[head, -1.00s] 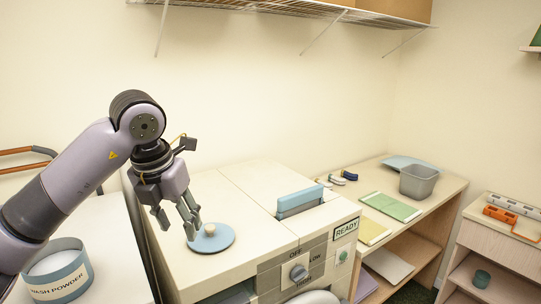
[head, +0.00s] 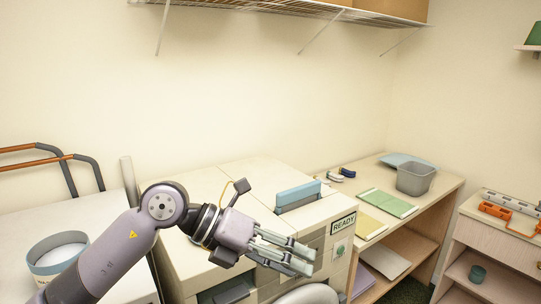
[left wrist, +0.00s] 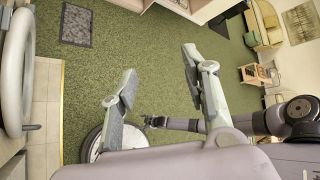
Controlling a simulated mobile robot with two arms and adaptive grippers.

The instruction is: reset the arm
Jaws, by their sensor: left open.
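My left arm (head: 157,215) comes in from the lower left in the head view. Its gripper (head: 312,261) points right, in front of the white machine's front panel, with its fingers apart and nothing between them. In the left wrist view the two fingers (left wrist: 158,75) are spread wide over the green floor, with nothing held. Another arm, apparently my right one (left wrist: 300,115), reaches in from the right edge there. Its gripper end (left wrist: 152,122) is small and dark, so its jaws cannot be made out.
The white machine (head: 245,180) has a blue raised piece (head: 298,196) and a READY label. An open powder tub (head: 58,255) stands at left. A grey bin (head: 415,179) stands on the wooden bench at right. A wire shelf (head: 290,10) hangs above. Green carpet (left wrist: 150,40) lies open below.

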